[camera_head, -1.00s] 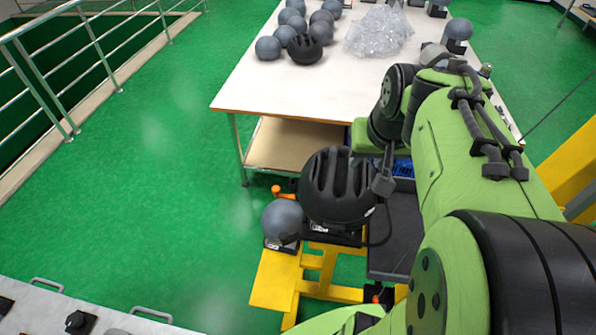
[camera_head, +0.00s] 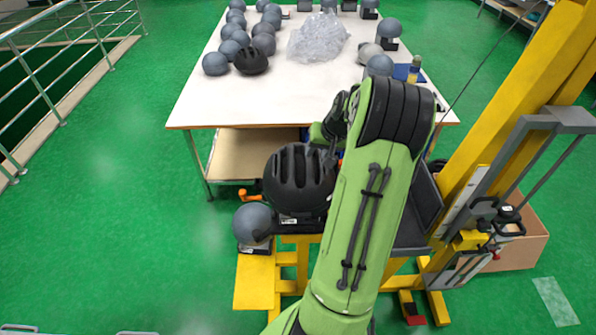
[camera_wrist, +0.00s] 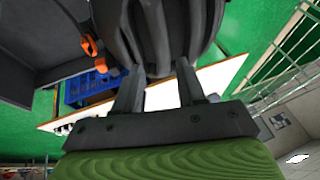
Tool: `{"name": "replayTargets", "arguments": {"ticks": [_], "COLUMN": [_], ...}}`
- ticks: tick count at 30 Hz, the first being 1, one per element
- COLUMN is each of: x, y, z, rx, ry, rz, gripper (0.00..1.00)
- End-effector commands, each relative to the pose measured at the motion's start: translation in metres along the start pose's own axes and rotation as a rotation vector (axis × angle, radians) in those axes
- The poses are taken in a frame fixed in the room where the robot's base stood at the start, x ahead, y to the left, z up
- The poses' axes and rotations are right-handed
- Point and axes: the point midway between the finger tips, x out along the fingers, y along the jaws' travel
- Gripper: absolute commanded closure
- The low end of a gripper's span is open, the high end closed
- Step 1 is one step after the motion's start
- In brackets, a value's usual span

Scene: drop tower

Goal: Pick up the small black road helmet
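A black vented helmet (camera_head: 297,182) sits upright on a dark stand on the yellow lift, just left of my arm. It fills the top middle of the wrist view (camera_wrist: 160,30). My gripper (camera_wrist: 160,68) has its two fingers apart, with the tips close to the helmet's edge. I cannot tell whether they touch it. In the head view my gripper is mostly hidden by my forearm. A second black helmet (camera_head: 251,61) lies on the white table among grey ones.
A grey helmet (camera_head: 254,222) stands close to the left of the near black helmet. The white table (camera_head: 260,110) holds several grey helmets and a clear plastic heap (camera_head: 318,38). A yellow mast (camera_head: 500,110) rises at right. Green floor at left is clear.

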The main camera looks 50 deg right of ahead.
Motion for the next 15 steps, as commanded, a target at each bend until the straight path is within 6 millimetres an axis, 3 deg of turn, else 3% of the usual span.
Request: {"name": "replayTargets", "arguments": {"ticks": [9,15], "x": [0.05,0.055], "y": [-0.004,-0.003], "z": [-0.003,-0.004], "rx": [0.0,-0.001], "ry": [-0.002,0.001], "rz": [-0.001,0.001], "gripper": [0.6,0.6]}}
